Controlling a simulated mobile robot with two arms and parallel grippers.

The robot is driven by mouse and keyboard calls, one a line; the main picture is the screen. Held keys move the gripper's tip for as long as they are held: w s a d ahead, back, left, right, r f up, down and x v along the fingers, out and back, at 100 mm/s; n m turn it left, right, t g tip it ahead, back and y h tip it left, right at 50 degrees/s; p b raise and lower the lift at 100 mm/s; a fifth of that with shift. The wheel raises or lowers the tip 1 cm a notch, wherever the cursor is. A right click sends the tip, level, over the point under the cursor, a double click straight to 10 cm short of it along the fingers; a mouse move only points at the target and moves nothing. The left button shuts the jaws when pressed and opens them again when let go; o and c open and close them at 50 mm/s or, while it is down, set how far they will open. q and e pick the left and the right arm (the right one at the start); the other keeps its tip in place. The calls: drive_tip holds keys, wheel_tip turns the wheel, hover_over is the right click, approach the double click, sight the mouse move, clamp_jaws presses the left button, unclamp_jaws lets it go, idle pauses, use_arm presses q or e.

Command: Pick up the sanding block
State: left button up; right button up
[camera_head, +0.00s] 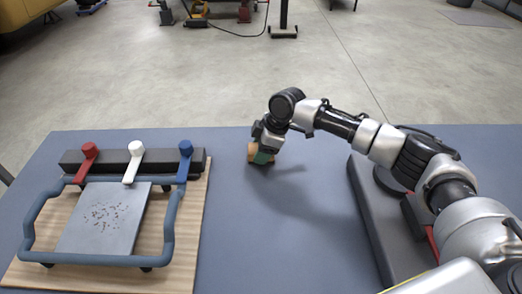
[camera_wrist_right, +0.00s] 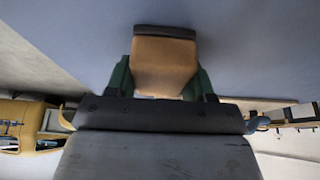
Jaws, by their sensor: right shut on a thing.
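The sanding block (camera_head: 253,152) is a small tan-brown block near the back edge of the table. It also shows in the right wrist view (camera_wrist_right: 163,66), held between two green fingers. My right gripper (camera_head: 262,156) is shut on it, with a finger on each side. The gripper hides part of the block in the head view. I cannot tell whether the block touches the tabletop or is a little above it. My left gripper is not in view.
On the left, a wooden board (camera_head: 190,240) bears a blue-grey frame (camera_head: 30,225), a speckled metal plate (camera_head: 75,240) and a dark bar with red, white and blue levers. A dark slab (camera_head: 375,230) lies under my right arm. The middle of the table (camera_head: 270,240) is clear.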

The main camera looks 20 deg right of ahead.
sight(256, 147)
drive_tip(key=shift+r, duration=0.65)
wheel_tip(256, 147, up, 3)
drive_tip(key=shift+f, duration=0.15)
drive_tip(key=s+d+r+b, duration=0.1)
drive_tip(key=s+d+r, duration=0.6)
drive_tip(key=s+d, duration=0.1)
drive_tip(key=shift+d, duration=0.3)
